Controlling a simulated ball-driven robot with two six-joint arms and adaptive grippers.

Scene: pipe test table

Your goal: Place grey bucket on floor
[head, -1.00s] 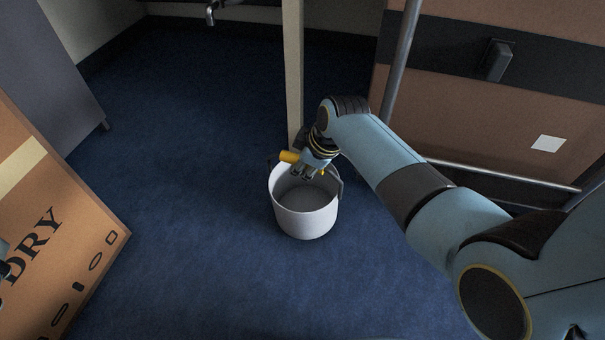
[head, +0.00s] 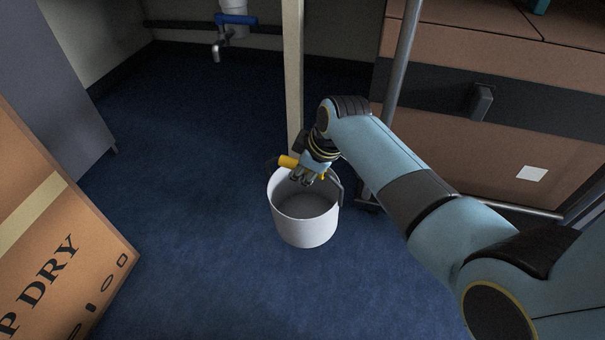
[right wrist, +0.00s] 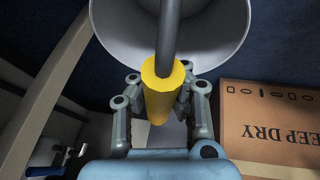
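The light grey bucket (head: 305,231) is upright at the middle of the head view, over the blue floor (head: 190,220). Its dark handle is raised and has a yellow grip (head: 287,161). My right gripper (head: 307,179) is at this grip above the bucket's rim. In the right wrist view the fingers close around both sides of the yellow grip (right wrist: 158,98), with the bucket (right wrist: 218,35) beyond. I cannot tell whether its base touches the floor. My left gripper is out of view.
A cardboard box (head: 70,225) stands at lower left, and a grey cabinet (head: 55,85) behind it. A pale post (head: 293,75) rises just behind the bucket. A trolley with boxes (head: 440,150) is at right. Open floor lies left of and in front of the bucket.

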